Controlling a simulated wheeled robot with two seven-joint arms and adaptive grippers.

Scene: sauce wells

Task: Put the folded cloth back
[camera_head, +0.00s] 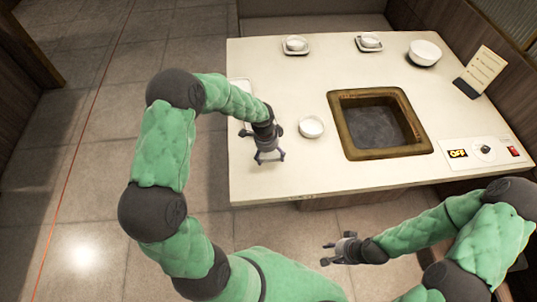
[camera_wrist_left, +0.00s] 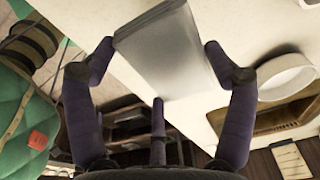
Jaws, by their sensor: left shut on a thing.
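The folded cloth (camera_wrist_left: 168,50) shows in the left wrist view as a flat, pale grey, layered piece between my left fingers. My left gripper (camera_head: 268,157) is shut on it, over the left part of the table. In the head view I cannot make out the cloth at the gripper. A pale flat tray-like thing (camera_head: 241,86) lies at the table's left edge, partly hidden by my left arm. My right gripper (camera_head: 325,253) is open and empty, in front of the table's near edge.
On the white table (camera_head: 290,95), a small white bowl (camera_head: 311,126) stands right of my left gripper, beside the sunken brown-framed well (camera_head: 338,115). Two dishes on saucers, a larger bowl (camera_head: 424,52) and a card stand (camera_head: 482,70) are at the back. A control panel (camera_head: 470,152) is at right.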

